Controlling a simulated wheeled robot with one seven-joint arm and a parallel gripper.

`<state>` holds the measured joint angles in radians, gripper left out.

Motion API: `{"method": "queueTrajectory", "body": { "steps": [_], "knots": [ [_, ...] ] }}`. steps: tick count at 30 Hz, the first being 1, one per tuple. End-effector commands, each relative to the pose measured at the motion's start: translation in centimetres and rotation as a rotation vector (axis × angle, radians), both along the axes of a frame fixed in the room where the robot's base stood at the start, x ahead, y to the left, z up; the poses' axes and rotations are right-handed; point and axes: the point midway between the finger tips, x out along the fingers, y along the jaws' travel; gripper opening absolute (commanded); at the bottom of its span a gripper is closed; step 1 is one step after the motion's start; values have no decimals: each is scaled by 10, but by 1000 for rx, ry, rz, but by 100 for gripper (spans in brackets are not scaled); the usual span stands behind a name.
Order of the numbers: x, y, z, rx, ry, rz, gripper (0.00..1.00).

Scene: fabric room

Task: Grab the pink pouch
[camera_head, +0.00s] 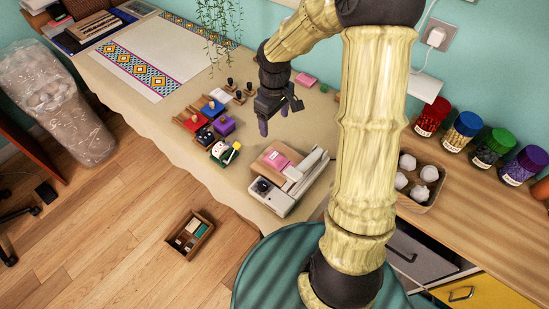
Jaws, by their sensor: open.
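A small pink item (277,160) lies on a brown block beside a white device (300,186) near the table's front edge. A second flat pink item (305,79) lies farther back, right of my gripper. Both are small in the picture, and I cannot tell which is the pouch. My gripper (281,115) is open and appears empty. In the picture it sits above the first pink item and to the left of and below the second. Its height over the cloth is hard to judge.
Stamps in red, blue and purple (224,126) stand left of my gripper on the cloth-covered table (172,118). Jars with coloured lids (465,130) and a box of white lumps (418,199) are at the right. A small wooden tray (190,235) is on the floor.

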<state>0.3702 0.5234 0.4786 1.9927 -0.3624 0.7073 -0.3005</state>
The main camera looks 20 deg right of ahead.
Motion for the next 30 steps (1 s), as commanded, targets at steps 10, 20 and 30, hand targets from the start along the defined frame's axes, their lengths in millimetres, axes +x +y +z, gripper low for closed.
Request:
{"method": "queueTrajectory", "body": {
  "steps": [10,20,30],
  "knots": [
    [-2,1,-63,1,7,2,75],
    [-1,1,-110,0,3,1,75],
    [-1,0,-112,0,1,0,75]
  ]
}}
